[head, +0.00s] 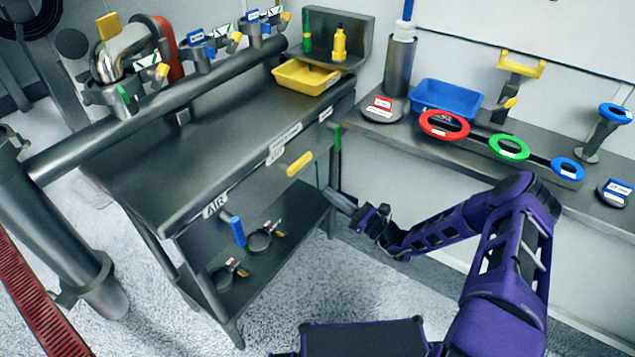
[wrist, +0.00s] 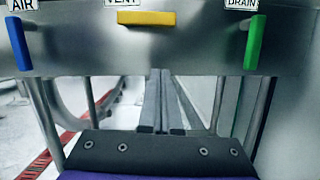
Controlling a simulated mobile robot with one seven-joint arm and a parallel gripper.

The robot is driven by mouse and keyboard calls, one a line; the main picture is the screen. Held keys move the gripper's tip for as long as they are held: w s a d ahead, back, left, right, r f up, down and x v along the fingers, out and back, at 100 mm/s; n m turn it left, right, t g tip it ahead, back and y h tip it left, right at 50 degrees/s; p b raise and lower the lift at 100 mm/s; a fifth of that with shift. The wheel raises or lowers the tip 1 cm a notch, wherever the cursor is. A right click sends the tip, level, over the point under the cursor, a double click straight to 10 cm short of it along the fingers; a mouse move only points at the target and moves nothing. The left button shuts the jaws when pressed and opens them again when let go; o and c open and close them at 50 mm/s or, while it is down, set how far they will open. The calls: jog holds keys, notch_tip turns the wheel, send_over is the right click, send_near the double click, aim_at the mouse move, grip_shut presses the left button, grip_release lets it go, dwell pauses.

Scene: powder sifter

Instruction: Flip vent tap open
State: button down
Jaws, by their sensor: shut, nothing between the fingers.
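The yellow vent tap handle (head: 300,164) lies level on the front panel of the steel bench. In the wrist view the yellow handle (wrist: 146,18) is below the VENT label (wrist: 122,2), which is cut off by the top edge. The blue AIR handle (wrist: 18,43) and the green DRAIN handle (wrist: 255,42) hang upright on either side. My gripper (head: 330,192) is shut and empty in front of the bench. In the wrist view my gripper (wrist: 160,75) has its fingers together, pointing forward, below the yellow handle and slightly right of its middle. They appear apart from it.
The bench (head: 220,150) has a lower shelf (head: 270,235) holding clamps. A big pipe (head: 180,92) with several fittings runs along its far side. A side counter (head: 450,145) on the right holds a blue bin (head: 445,97) and coloured rings. The floor in front of the bench is clear.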

jog(key=shift+v, duration=1.4)
